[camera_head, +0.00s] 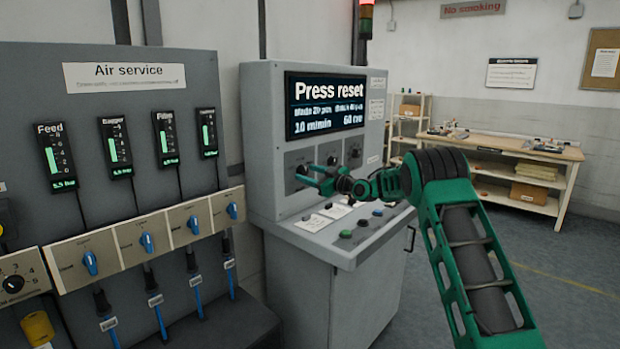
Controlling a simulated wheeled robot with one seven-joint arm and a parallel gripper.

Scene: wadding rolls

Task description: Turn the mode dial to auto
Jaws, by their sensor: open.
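The grey control console (258,160) stands in the middle of the view, with a row of dark dials on its upright panel. The left dial (299,168) is partly behind my gripper. The right dial (354,151) shows clear of it. The labels are too small to read, so I cannot tell which is the mode dial or where it points. My green gripper (306,175) is open in front of the left dial, its fingers pointing left towards it. I cannot tell whether they touch it.
The console screen (326,104) reads "Press reset". Several push buttons and labels sit on the sloped desk (340,228) below my gripper. An "Air service" panel (95,190) with gauges and blue valves stands at left. A workbench (515,150) stands at the back right; floor there is clear.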

